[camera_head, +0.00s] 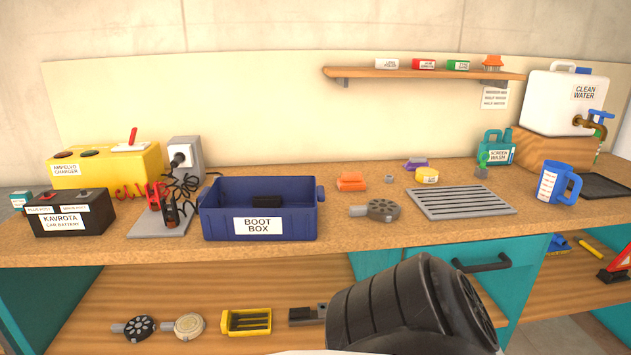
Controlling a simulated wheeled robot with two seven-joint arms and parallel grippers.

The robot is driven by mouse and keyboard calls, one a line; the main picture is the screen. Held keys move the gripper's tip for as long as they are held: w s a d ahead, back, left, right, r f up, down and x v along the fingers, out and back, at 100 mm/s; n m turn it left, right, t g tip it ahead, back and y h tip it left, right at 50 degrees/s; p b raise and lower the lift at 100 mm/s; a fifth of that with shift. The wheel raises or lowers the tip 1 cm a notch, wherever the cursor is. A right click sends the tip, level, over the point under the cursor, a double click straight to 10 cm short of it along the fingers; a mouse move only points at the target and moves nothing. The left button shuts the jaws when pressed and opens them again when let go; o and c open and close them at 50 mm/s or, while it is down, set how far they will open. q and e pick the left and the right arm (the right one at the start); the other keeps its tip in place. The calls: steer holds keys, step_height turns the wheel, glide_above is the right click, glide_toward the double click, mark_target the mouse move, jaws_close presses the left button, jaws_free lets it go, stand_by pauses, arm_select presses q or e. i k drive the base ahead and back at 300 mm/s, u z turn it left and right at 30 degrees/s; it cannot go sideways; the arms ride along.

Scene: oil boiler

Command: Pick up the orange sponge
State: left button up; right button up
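The orange sponge (351,181) appears to be the small orange block lying on the cork-coloured worktop, just right of the blue boot box (220,207). It sits apart from the box, with bare worktop around it. Neither of my grippers shows in the head view, so their state cannot be seen.
A grey round-headed tool (382,210) lies in front of the sponge, and a small grey block (389,180) lies to its right. Further right are a yellow roll-like item (427,175), a purple item (416,163) and a slotted grey drain (460,203). A wall shelf (425,73) hangs above.

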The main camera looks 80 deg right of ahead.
mark_target(349, 181)
steer(key=z, duration=2.65)
steer(key=k, duration=0.95)
steer(key=z, duration=1)
steer(key=i, duration=0.95)
steer(key=u, duration=0.15)
